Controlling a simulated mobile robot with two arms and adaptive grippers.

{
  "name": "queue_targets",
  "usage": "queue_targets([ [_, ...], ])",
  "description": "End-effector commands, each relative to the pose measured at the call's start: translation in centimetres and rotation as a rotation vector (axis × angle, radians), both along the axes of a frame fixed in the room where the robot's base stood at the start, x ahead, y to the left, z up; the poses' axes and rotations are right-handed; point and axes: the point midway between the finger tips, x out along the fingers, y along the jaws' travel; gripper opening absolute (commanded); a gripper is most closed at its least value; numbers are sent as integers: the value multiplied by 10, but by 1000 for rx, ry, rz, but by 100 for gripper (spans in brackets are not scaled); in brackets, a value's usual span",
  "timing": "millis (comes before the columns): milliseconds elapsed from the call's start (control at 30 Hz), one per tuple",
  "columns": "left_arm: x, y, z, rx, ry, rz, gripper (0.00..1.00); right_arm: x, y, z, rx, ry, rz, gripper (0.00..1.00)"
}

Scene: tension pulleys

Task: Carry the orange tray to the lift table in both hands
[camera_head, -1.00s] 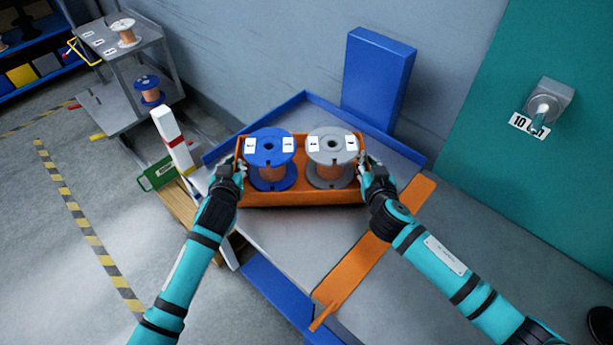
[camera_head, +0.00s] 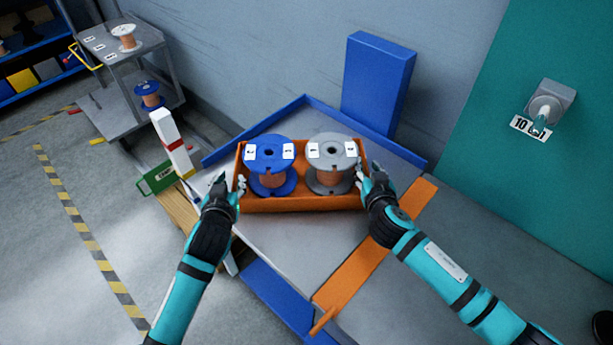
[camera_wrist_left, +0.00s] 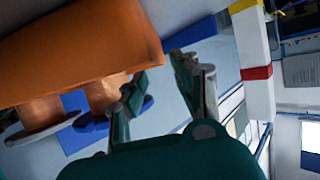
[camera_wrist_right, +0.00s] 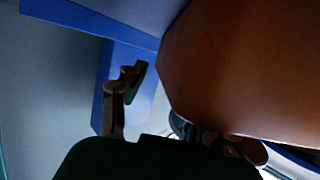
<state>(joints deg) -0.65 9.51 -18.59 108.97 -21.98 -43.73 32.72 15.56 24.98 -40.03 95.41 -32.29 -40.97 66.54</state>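The orange tray (camera_head: 300,203) rests on the grey top of the lift table (camera_head: 290,240), near its blue back rim. It holds a blue spool (camera_head: 271,180) on the left and a grey spool (camera_head: 331,180) on the right, both upright. My left gripper (camera_head: 238,186) is just off the tray's left end; in the left wrist view its fingers (camera_wrist_left: 160,85) are spread and empty, beside the tray (camera_wrist_left: 80,50). My right gripper (camera_head: 364,172) is at the tray's right end. In the right wrist view its fingers (camera_wrist_right: 157,98) are apart near the tray (camera_wrist_right: 235,70), one partly hidden by it.
A blue upright box (camera_head: 378,85) stands behind the table by the wall. An orange strip (camera_head: 375,245) crosses the surface at the right. A white post with a red band (camera_head: 172,143) stands at the left, near a grey cart (camera_head: 115,110) with spools.

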Motion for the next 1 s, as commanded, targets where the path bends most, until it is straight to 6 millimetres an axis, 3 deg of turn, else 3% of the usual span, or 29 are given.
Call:
queue_targets([
  [200,-40,-1,16,0,0,0,29,0,0,0,0,0,0,29],
  [467,-58,-1,25,2,-1,1,29,-4,0,1,0,1,1,29],
  [567,-59,-1,25,2,-2,1,29,-15,0,3,2,2,0,29],
  [1000,-58,-1,25,1,-1,1,29,-98,-2,29,2,1,0,29],
])
